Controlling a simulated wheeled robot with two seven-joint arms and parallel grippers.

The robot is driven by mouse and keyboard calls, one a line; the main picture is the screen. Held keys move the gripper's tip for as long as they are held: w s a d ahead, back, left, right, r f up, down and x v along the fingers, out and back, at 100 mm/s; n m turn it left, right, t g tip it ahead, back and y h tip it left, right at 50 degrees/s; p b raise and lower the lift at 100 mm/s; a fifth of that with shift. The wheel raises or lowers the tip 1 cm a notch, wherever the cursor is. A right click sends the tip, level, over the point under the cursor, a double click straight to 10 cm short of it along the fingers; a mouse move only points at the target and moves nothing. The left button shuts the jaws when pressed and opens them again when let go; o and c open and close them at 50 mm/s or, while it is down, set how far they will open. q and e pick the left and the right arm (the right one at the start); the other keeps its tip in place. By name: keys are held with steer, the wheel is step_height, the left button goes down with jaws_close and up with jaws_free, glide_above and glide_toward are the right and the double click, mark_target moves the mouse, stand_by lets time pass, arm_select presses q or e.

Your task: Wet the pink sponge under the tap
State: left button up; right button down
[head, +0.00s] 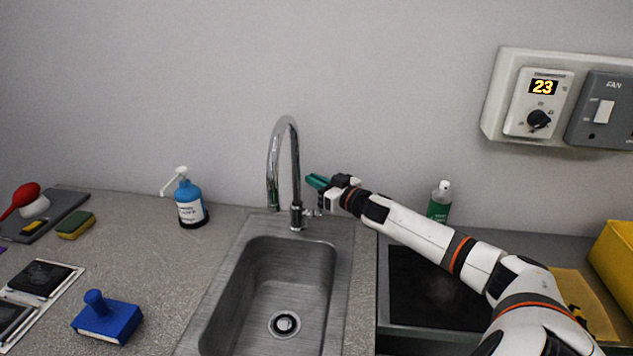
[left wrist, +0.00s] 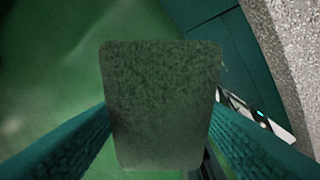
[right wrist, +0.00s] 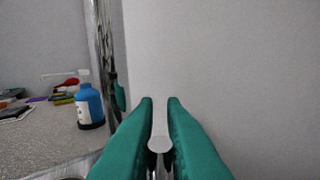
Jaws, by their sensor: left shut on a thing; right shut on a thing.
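A sponge block (left wrist: 160,90) with a rough dark green face fills the middle of the left wrist view; no pink side shows. My left gripper (left wrist: 163,135) is shut on it, one finger on each side, and is outside the head view. The chrome tap (head: 296,165) stands behind the sink (head: 255,290), its spout curving left over the basin. No water is visible from it. My right gripper (head: 318,182) is at the tap's right side. In the right wrist view its fingers (right wrist: 160,105) are shut on a pale rounded piece (right wrist: 159,145), apparently the tap's handle.
A blue pump bottle (head: 190,203) stands left of the sink. A green-and-yellow sponge (head: 76,225) and a blue stamp-like block (head: 107,318) lie further left. A green bottle (head: 439,205) stands behind my right arm. The sink basin is empty.

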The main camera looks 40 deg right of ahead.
arm_select(q)
steer(key=shift+f+b, duration=0.55)
steer(key=shift+f, duration=0.05)
arm_select(e)
steer(key=shift+s+a+f+n, duration=0.25)
steer(key=shift+a+n, duration=0.05)
steer(key=shift+a, duration=0.1)
arm_select(q)
steer(key=shift+f, duration=0.25)
arm_select(e)
steer(key=shift+s+a+r+n+t, duration=0.2)
steer(key=shift+n+t, duration=0.1)
steer(key=shift+t, duration=0.1)
arm_select(q)
steer(key=shift+r, duration=0.1)
arm_select(e)
steer(key=c, duration=1.8)
jaws_free()
steer(key=shift+s+d, duration=0.1)
